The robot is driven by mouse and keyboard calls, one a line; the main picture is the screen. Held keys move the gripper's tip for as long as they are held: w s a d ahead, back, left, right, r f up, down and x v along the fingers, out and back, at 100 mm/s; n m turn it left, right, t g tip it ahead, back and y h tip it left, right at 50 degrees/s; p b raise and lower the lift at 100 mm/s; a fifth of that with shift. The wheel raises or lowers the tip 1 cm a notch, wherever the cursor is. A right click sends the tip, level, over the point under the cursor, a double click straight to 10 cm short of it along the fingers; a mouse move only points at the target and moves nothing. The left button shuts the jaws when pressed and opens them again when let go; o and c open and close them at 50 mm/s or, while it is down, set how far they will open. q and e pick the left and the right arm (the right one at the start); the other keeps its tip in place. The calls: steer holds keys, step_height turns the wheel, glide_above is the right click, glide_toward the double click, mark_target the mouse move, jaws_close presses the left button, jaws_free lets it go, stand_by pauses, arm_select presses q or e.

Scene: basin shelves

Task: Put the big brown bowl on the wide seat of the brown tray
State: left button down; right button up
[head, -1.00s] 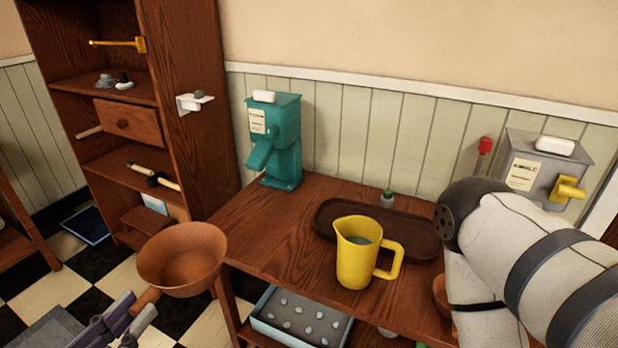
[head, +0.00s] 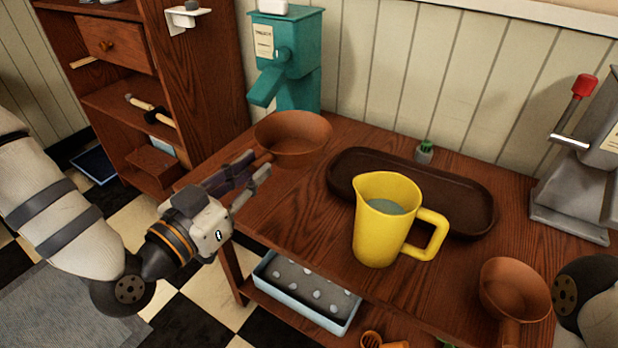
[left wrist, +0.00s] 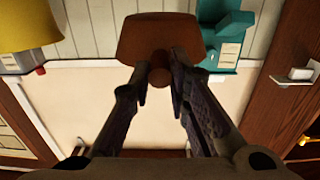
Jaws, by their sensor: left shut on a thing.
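The big brown bowl (head: 292,140) is in front of the teal dispenser, over the back left part of the table in the head view. My left gripper (head: 258,168) is shut on its handle, and the bowl looks roughly level. In the left wrist view the bowl (left wrist: 160,35) is beyond the fingertips (left wrist: 160,82), with the handle between them. The dark brown tray (head: 455,195) lies on the table to the right of the bowl. A yellow pitcher hides part of its front, and I cannot make out separate seats. My right gripper is out of view.
The yellow pitcher (head: 380,230) stands in front of the tray. A smaller brown bowl (head: 515,290) is at the right front, near my right arm. The teal dispenser (head: 290,60) and a grey dispenser (head: 575,190) stand at the back. A small green-topped item (head: 425,152) is behind the tray.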

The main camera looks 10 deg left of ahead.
arm_select(q)
steer(key=w+a+f+b, duration=0.25)
steer(key=w+f, duration=0.25)
steer(key=w, duration=0.3)
glide_above(263, 193)
step_height(263, 193, down, 4)
steer(key=shift+f+b, duration=0.2)
steer(key=shift+b, duration=0.15)
steer(key=shift+f+b, duration=0.35)
steer(key=shift+f, duration=1.1)
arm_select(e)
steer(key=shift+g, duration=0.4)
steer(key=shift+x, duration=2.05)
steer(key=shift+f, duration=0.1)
arm_select(q)
steer(key=shift+f, duration=0.2)
steer(key=c, duration=1.5)
jaws_free()
